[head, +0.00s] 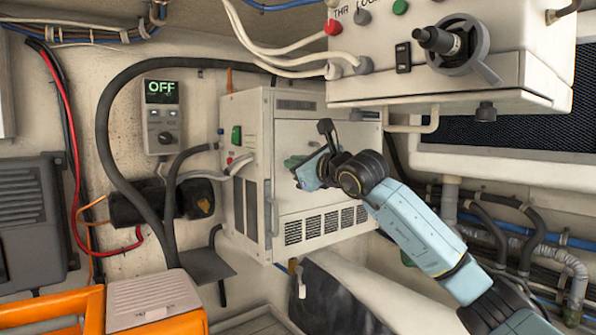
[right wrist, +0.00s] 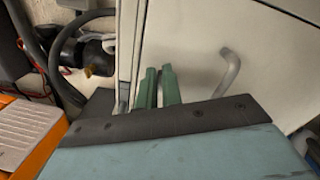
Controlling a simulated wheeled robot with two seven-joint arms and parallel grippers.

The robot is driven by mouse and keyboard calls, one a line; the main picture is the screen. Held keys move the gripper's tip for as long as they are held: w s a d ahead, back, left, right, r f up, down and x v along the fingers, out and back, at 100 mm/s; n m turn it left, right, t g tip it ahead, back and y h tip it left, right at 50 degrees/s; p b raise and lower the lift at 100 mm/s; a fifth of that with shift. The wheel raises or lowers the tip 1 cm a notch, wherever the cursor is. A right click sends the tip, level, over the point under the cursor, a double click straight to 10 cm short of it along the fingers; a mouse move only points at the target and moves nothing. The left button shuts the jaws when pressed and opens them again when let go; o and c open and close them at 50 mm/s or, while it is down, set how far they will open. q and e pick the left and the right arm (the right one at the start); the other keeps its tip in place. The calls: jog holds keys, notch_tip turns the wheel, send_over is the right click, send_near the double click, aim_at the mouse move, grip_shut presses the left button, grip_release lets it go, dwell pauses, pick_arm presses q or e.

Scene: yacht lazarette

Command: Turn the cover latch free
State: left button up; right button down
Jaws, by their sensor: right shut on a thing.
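The white cabinet (head: 310,185) has a front cover (head: 325,200) with vent slots along its lower part. My right gripper (head: 293,163) reaches in from the right and is at the upper left part of this cover. In the right wrist view its two green fingers (right wrist: 158,87) are close together against the pale cover (right wrist: 195,40), shut on the cover latch. The latch itself is hidden between the fingers, so its angle cannot be told. A bent grey handle (right wrist: 231,70) stands out from the cover to the right of the fingers. My left gripper is not in view.
A white unit (head: 450,60) with a black rotary switch (head: 450,42) overhangs at upper right. A control panel (head: 162,117) reading OFF is on the left wall. Black hoses (head: 105,110) run beside the cabinet. An orange case (head: 55,310) is at lower left.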

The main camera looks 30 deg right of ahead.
jog(key=n, duration=0.1)
jog(key=n+b, duration=0.1)
jog(key=f+n, duration=0.1)
jog(key=shift+a+f+n+b, duration=0.1)
jog(key=shift+a+n+b, duration=0.2)
jog(key=shift+n, duration=0.1)
jog(key=n, duration=0.2)
jog(key=shift+a+f+n+b, duration=0.1)
jog(key=shift+f+n+b, duration=0.05)
jog(key=shift+n+b, duration=0.2)
jog(key=n, duration=0.2)
jog(key=n+b, duration=0.1)
jog(key=n, duration=0.1)
jog(key=shift+a+f, duration=0.1)
jog(key=shift+f, duration=0.15)
jog(key=shift+n, duration=1.15)
jog(key=c, duration=1.5)
grip_release()
jog(key=shift+c, duration=0.2)
jog(key=shift+r, duration=0.1)
